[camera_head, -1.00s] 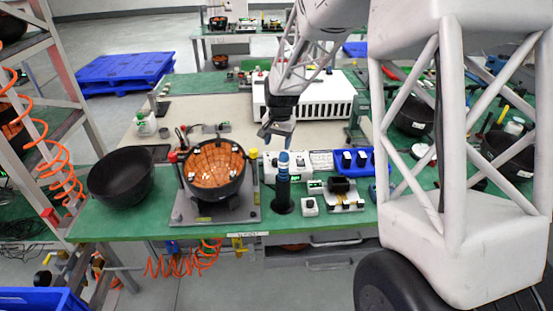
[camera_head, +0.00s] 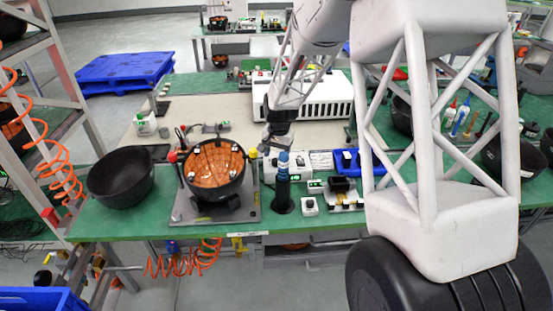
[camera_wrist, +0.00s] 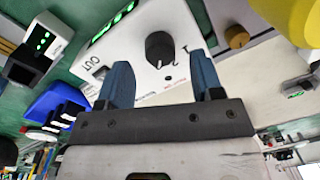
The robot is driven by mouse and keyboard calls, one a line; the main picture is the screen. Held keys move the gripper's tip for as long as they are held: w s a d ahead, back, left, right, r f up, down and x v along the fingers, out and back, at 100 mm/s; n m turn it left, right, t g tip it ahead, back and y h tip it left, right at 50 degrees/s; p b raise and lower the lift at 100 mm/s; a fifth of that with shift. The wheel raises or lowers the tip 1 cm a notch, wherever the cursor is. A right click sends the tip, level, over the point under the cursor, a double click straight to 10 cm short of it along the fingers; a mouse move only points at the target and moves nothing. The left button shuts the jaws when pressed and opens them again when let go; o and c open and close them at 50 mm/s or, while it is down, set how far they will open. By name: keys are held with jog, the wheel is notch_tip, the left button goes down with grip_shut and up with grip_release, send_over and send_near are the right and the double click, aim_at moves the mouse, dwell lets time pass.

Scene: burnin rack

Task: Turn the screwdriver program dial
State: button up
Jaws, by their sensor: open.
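The program dial (camera_wrist: 160,50) is a black round knob on a white box (camera_wrist: 135,30) with printed numbers, green displays and an "OUT" label. In the wrist view my gripper (camera_wrist: 160,75) is open, its two blue fingers on either side of the dial's near edge. The dial lies between and beyond the fingertips; I cannot tell whether they touch it. In the head view my gripper (camera_head: 274,144) is low over the left part of the white box (camera_head: 320,160), behind a dark upright screwdriver with a blue top (camera_head: 283,170). The dial is hidden there.
A copper-lined bowl (camera_head: 215,168) sits in a fixture left of my gripper, with an empty black bowl (camera_head: 120,177) farther left. A blue rack (camera_head: 371,166) stands right of the box. A small white switch box (camera_head: 309,206) is in front. A yellow object (camera_wrist: 285,25) shows close in the wrist view.

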aim_at(276, 162)
jog(key=shift+a+f, duration=0.1)
jog(key=shift+f, duration=1.15)
jog(key=shift+c, duration=0.3)
jog(key=c, duration=0.9)
jog(key=shift+o, duration=0.2)
